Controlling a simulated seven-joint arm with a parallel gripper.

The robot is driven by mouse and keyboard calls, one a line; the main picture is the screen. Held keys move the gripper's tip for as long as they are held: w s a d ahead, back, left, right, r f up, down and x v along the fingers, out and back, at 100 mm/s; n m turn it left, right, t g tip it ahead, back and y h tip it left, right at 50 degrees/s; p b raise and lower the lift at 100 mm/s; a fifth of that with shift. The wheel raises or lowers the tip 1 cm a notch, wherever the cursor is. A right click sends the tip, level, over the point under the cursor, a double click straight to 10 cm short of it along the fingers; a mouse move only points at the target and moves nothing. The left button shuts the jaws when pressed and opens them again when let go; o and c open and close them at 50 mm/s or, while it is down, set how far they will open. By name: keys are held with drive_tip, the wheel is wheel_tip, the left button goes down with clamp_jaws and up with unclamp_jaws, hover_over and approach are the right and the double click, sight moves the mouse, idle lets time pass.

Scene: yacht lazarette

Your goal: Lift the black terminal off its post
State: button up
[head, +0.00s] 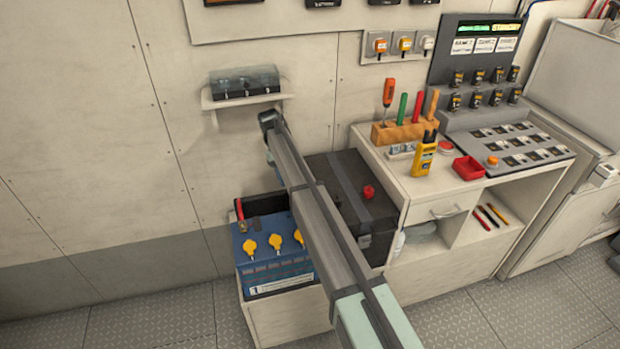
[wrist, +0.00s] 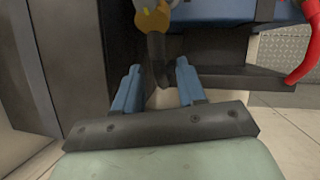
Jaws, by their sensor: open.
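In the wrist view, my gripper (wrist: 156,69) is open, with its two blue fingers apart. A dark upright piece (wrist: 157,48), which looks like the black terminal with its cable, shows in line with the gap between the fingertips. I cannot tell whether either finger touches it, or how deep it lies between them. A yellow cap (wrist: 151,18) shows just above it, by the blue battery (wrist: 220,11). In the head view, the blue battery (head: 280,275) has yellow caps on top. My arm crosses its right side and hides the black terminal, its post and my gripper.
A red cable (head: 240,210) rises at the battery's left end and also shows in the wrist view (wrist: 304,55). A dark box (head: 350,190) with a red knob stands right of my arm. A wall shelf (head: 240,99) holds a clear-topped black block. The cabinet (head: 435,180) stands further right.

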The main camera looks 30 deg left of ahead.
drive_tip(key=shift+s+d+f+t+y, duration=0.15)
drive_tip(key=shift+s+d+t+y, duration=0.45)
drive_tip(key=shift+s+d+y, duration=0.1)
drive_tip(key=shift+s+d+f+t+y, duration=0.35)
drive_tip(key=shift+s+d+t+y, duration=0.1)
drive_tip(key=shift+t+y, duration=0.4)
drive_tip(key=shift+r, duration=0.1)
wheel_tip(320, 180, up, 14)
drive_tip(key=s+a, duration=0.2)
drive_tip(key=w+d+f+t, duration=0.1)
drive_tip(key=d+f, duration=0.1)
drive_tip(key=d, duration=0.7)
drive_tip(key=w+d+f+t+h, duration=0.1)
drive_tip(key=d, duration=0.9)
drive_tip(key=w+d+f+t, duration=0.2)
drive_tip(key=d, duration=0.7)
drive_tip(key=shift+w+d+f+h, duration=0.1)
drive_tip(key=shift+d+f+h, duration=0.15)
drive_tip(key=shift+d+f, duration=0.1)
drive_tip(key=shift+w+d+f, duration=0.1)
drive_tip(key=shift+w+d, duration=0.2)
drive_tip(key=shift+d, duration=0.4)
